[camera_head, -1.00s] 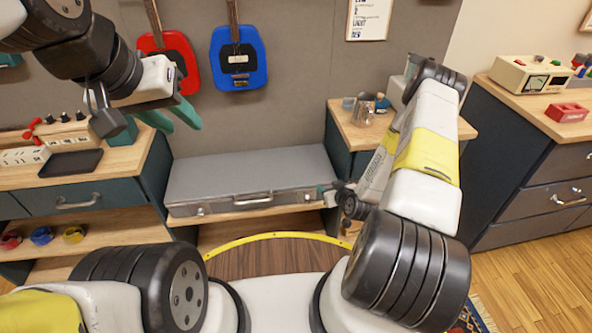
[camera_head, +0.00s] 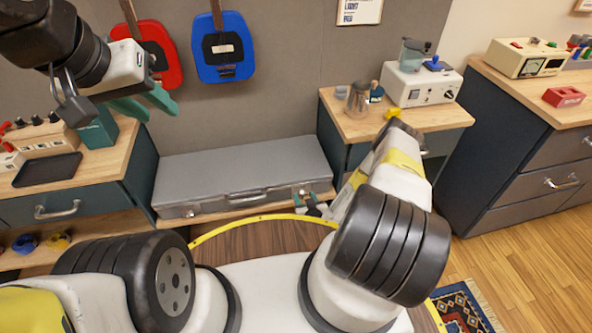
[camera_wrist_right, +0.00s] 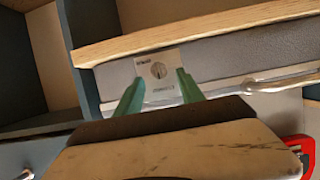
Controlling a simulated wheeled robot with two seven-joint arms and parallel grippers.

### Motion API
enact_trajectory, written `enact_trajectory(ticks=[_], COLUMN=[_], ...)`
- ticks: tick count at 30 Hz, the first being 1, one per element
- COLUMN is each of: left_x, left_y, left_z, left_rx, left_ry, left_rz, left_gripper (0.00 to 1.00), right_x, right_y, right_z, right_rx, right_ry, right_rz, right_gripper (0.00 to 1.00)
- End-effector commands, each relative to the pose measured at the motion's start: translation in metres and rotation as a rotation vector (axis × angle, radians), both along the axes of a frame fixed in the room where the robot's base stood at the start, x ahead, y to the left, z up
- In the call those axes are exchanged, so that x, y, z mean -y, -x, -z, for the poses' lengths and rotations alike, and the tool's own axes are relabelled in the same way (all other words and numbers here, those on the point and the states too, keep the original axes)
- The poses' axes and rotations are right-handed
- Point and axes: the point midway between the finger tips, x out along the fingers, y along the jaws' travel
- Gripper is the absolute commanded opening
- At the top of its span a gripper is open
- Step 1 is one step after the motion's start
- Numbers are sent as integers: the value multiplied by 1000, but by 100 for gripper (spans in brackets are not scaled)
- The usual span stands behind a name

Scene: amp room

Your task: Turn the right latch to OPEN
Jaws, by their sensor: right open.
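A grey case (camera_head: 245,160) lies closed on a low wooden shelf, with a handle (camera_head: 247,196) at its front. Its right latch (camera_head: 302,192) is at the right end of the front; the left latch (camera_head: 191,212) is at the other end. My right gripper (camera_head: 314,199) is at the right latch. In the right wrist view, its open green fingers (camera_wrist_right: 159,92) stand either side of the latch's metal plate and round knob (camera_wrist_right: 158,70). Contact is unclear, and the plate's lettering is too small to read. My left gripper (camera_head: 146,103) hangs open and empty at upper left.
A left bench (camera_head: 120,160) and a right cabinet (camera_head: 345,128) flank the case. A white box with knobs (camera_head: 422,85) and a metal jar (camera_head: 358,97) stand on the right cabinet. Red (camera_head: 150,55) and blue (camera_head: 223,48) guitars hang behind the case.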

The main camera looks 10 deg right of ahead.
Motion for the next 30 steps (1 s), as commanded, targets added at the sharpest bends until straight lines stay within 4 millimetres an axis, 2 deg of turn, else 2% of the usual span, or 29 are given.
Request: enact_trajectory(ticks=[4,12,13,18,20,30], left_x=[0,0,0,0,0,0], left_y=[0,0,0,0,0,0], left_z=[0,0,0,0,0,0], left_rx=[0,0,0,0,0,0], left_ry=[0,0,0,0,0,0], left_rz=[0,0,0,0,0,0], left_gripper=[36,36,36,36,36,36], right_x=[0,0,0,0,0,1], right_y=[-11,-13,-13,-13,-13,-13], right_z=[5,5,5,5,5,5], right_rx=[-1,-2,-1,-1,-1,-2], right_ry=[0,0,0,0,0,-25], right_rz=[0,0,0,0,0,0], right_gripper=[45,45,43,10,0,0])
